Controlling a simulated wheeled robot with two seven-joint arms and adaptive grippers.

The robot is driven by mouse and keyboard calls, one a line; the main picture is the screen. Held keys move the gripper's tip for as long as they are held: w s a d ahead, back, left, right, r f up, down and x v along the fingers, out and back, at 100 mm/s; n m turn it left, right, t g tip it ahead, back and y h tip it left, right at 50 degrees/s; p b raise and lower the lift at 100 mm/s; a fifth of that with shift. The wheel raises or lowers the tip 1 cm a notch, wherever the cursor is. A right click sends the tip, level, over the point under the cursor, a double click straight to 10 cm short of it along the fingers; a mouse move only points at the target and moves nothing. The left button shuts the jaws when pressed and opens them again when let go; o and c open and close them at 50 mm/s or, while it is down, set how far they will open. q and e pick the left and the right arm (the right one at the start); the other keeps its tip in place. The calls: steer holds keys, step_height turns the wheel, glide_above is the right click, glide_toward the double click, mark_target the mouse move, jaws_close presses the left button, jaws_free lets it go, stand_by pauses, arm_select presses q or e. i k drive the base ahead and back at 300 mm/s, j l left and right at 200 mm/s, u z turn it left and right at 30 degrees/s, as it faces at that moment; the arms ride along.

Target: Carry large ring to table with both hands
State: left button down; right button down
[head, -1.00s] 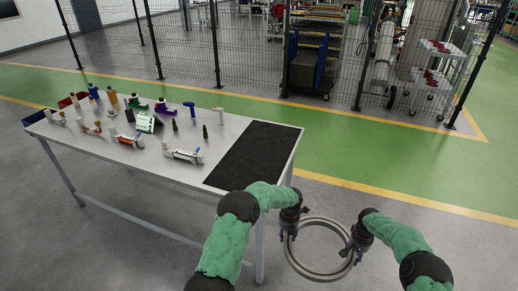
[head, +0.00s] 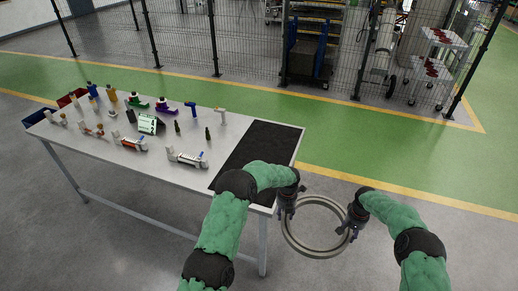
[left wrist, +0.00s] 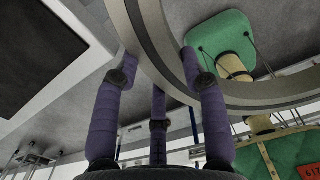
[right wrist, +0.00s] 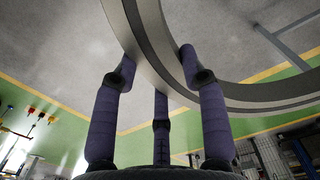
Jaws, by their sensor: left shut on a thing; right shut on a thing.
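The large ring (head: 318,250) is a grey metal hoop held in the air to the right of the table (head: 190,166). My left gripper (head: 287,211) is shut on its left side, and my right gripper (head: 351,232) is shut on its right side. In the left wrist view the ring (left wrist: 165,50) passes between the purple fingers (left wrist: 160,95). In the right wrist view the ring (right wrist: 150,40) also runs between the fingers (right wrist: 160,90). A black mat (head: 262,150) covers the table's right end, and the ring is beside it, off the table.
Several bottles and tools stand on the table's left and middle, including a white and grey tool (head: 187,159) near the mat. The mat is bare. A wire fence (head: 250,40) stands behind the green floor lane (head: 380,140). The floor right of the table is open.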

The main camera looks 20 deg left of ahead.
mark_target(261, 154)
steer(key=i+j, duration=0.3)
steer(key=j, duration=0.2)
steer(key=i+j, duration=0.3)
steer(key=j, duration=0.15)
steer(key=i+j, duration=0.35)
steer(key=j, duration=0.15)
steer(key=i+j, duration=0.3)
steer(key=j, duration=0.15)
